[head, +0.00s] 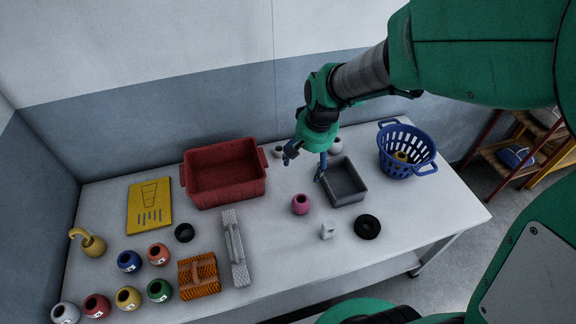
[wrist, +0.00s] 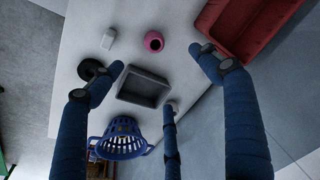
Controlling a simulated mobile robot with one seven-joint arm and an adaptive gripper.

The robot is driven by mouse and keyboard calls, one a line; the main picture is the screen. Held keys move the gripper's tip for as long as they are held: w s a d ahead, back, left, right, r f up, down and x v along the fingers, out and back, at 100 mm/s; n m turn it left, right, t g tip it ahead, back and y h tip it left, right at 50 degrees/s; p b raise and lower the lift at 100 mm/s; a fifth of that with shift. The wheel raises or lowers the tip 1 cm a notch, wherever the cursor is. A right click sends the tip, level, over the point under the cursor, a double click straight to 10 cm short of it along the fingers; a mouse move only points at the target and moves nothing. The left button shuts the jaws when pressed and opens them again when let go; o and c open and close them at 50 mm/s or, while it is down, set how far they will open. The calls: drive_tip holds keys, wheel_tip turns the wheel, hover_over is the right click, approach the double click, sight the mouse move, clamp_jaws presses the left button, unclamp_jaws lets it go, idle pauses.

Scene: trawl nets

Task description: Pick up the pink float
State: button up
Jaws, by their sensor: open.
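The pink float (head: 300,204) stands on the white table, between the red crate and the grey tray. It also shows in the wrist view (wrist: 153,42), near the top middle. My gripper (head: 305,164) is above the table, behind and above the float, near the grey tray. In the wrist view its blue fingers (wrist: 160,75) are spread wide with nothing between them. The float is apart from the fingers and fully in sight.
A grey tray (head: 360,196) is right of the float, with a white object (head: 327,231) and a black ring (head: 367,227) in front. A red crate (head: 258,188) stands left, a blue basket (head: 424,157) right. Several coloured floats, a brush and netting lie at the left.

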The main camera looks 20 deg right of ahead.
sight(300, 205)
drive_tip(key=w+d+f+m+g, duration=0.1)
drive_tip(key=w+f, duration=0.1)
drive_tip(key=f, duration=0.7)
drive_tip(key=w+d+f+m+g+p, duration=0.1)
drive_tip(key=w+f, duration=0.2)
drive_tip(key=f, duration=0.7)
drive_tip(key=shift+d, duration=0.1)
drive_tip(key=shift+w+a+f+b, duration=0.15)
drive_tip(key=shift+f+b, duration=0.1)
drive_tip(key=shift+f, duration=1.9)
drive_tip(key=shift+s+a+f+b, duration=0.1)
drive_tip(key=shift+a+f+b, duration=0.1)
drive_tip(key=shift+f, duration=1.9)
drive_tip(key=shift+f, duration=0.1)
drive_tip(key=shift+w+a+f+b, duration=0.15)
drive_tip(key=shift+f+b, duration=0.1)
drive_tip(key=shift+f, duration=1)
drive_tip(key=shift+w+f+b, duration=0.1)
drive_tip(key=shift+f+b, duration=0.15)
drive_tip(key=shift+f, duration=1)
drive_tip(key=c, duration=1.3)
